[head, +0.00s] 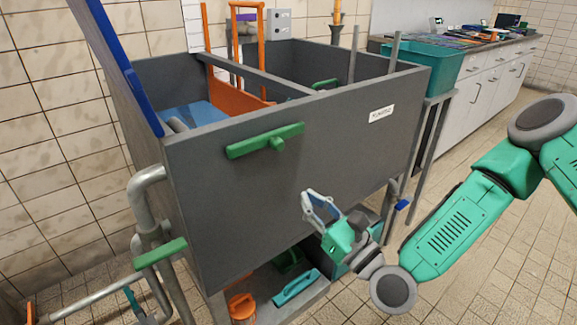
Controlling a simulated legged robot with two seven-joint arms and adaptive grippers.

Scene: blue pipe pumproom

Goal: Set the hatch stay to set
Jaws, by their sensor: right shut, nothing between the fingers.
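A green bar handle (265,141) with a round hub is fixed to the front wall of the grey tank (215,205) and slopes slightly up to the right. A blue panel (118,60) stands raised at the tank's left edge; it may be the hatch. I cannot tell for sure which part is the hatch stay. My right gripper (314,203) is in front of the tank's front wall, below and right of the green handle. It is shut and empty, apart from the handle. My left gripper is not in view.
Grey pipes with a green lever (160,253) run at the lower left. Orange and teal items lie on a shelf (300,302) under the tank. A teal tub (425,68) stands at the right, near a counter (490,75). The tiled floor at the right is clear.

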